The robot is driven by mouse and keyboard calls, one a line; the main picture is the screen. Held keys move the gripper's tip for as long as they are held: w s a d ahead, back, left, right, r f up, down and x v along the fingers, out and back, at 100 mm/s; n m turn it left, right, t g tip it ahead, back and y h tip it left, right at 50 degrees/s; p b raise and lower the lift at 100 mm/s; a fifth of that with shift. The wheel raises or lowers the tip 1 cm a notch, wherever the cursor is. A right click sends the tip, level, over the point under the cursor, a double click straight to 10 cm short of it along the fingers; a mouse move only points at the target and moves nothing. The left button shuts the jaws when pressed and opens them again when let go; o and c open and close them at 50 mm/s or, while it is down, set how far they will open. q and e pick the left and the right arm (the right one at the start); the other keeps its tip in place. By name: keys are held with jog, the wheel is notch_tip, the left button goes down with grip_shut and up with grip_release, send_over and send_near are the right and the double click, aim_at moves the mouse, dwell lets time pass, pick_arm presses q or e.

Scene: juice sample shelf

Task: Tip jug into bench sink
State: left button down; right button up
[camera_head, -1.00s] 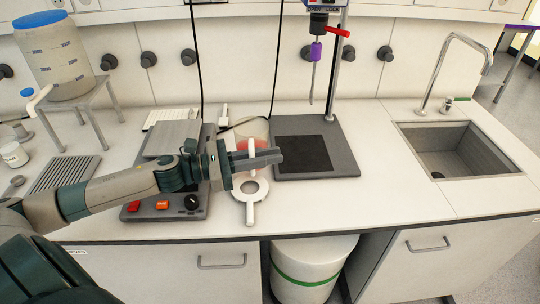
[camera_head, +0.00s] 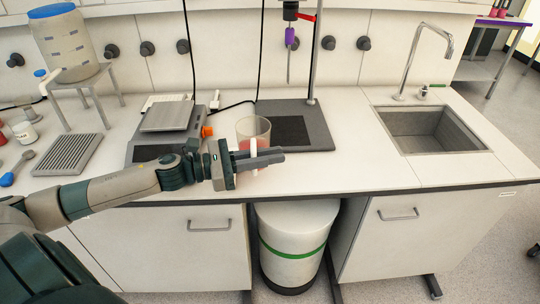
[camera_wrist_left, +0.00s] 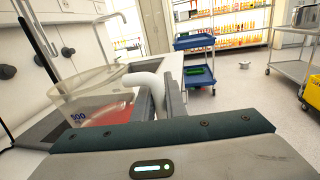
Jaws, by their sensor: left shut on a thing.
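The jug (camera_head: 253,130) is clear with a pale red liquid in its lower part and a white handle. It looks upright, near the front of the bench, left of the sink. My left gripper (camera_head: 268,158) is shut on the handle. In the left wrist view the jug (camera_wrist_left: 90,88) stands left of the finger, with the handle (camera_wrist_left: 154,80) against it. The gripper hides the jug's base, so I cannot tell whether it touches the bench. The bench sink (camera_head: 420,124) is an empty grey basin at the right. My right gripper is not in view.
A chrome tap (camera_head: 446,45) arches over the sink's back. A stand with a dark base (camera_head: 318,132) is just behind the jug. A balance-like device (camera_head: 168,115) is left. The bench (camera_head: 365,165) is clear between jug and sink. A lidded bin (camera_head: 293,235) stands below.

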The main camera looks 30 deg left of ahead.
pick_arm(q)
jog(key=s+d+f+n+t+y, duration=0.5)
jog(key=s+d+n+y, duration=0.4)
jog(key=y, duration=0.3)
jog(key=shift+s+d+f+y, duration=0.3)
jog(key=shift+s+d+y, duration=0.1)
jog(key=shift+d, duration=0.05)
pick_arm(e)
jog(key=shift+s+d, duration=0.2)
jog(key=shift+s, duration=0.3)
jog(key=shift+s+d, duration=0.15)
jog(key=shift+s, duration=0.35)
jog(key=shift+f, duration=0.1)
pick_arm(q)
jog(key=shift+a, duration=0.15)
